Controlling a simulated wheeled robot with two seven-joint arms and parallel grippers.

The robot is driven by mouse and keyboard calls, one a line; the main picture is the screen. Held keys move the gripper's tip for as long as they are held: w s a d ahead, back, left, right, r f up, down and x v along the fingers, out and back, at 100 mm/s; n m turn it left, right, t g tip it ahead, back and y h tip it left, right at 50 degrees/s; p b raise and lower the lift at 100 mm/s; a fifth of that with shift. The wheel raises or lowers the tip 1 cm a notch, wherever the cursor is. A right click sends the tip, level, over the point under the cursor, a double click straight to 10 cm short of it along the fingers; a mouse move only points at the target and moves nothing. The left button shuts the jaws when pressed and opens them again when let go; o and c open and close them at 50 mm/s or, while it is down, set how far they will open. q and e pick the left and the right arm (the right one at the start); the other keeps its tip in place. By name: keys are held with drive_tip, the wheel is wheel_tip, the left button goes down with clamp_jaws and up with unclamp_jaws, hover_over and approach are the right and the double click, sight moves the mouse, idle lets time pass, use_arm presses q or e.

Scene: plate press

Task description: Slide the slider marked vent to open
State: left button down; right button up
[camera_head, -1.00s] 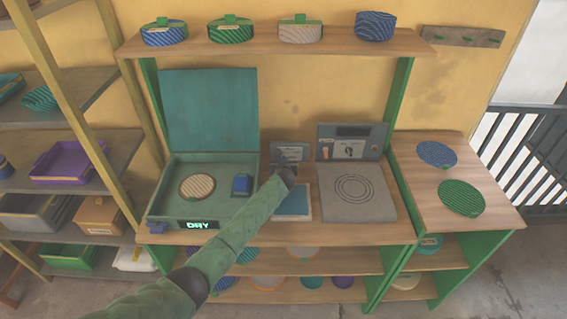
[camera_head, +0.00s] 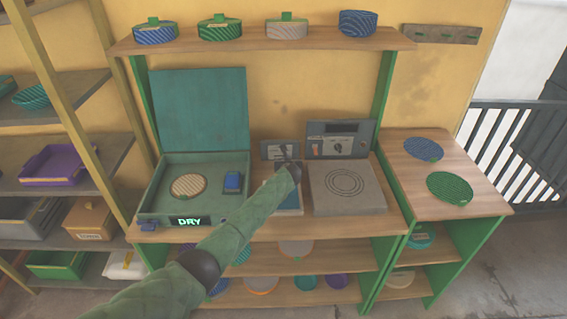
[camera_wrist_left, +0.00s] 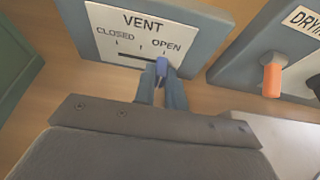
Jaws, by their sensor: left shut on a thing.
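The vent panel (camera_wrist_left: 143,35) fills the top of the left wrist view. It is a pale plate marked VENT, with CLOSED at the left and OPEN at the right of a dark slot. The blue slider knob (camera_wrist_left: 162,66) stands at the right end of the slot, below the word OPEN. My left gripper (camera_wrist_left: 162,82) is shut on the knob. In the head view the vent panel (camera_head: 270,152) stands at the back of the bench, and my left arm reaches to it, hiding part of it. My right gripper is not in view.
Right of the vent panel is a grey press with a ringed plate (camera_head: 345,188) and a control panel (camera_head: 340,138); its orange switch (camera_wrist_left: 272,76) is near my gripper. Left is an open green box (camera_head: 150,207) showing DRY. Round plates lie on the right side table (camera_head: 460,170).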

use_arm(q)
drive_tip(key=shift+d, duration=0.15)
drive_tip(key=c, duration=1.4)
unclamp_jaws()
drive_tip(key=shift+d, duration=0.1)
drive_tip(key=shift+c, duration=0.2)
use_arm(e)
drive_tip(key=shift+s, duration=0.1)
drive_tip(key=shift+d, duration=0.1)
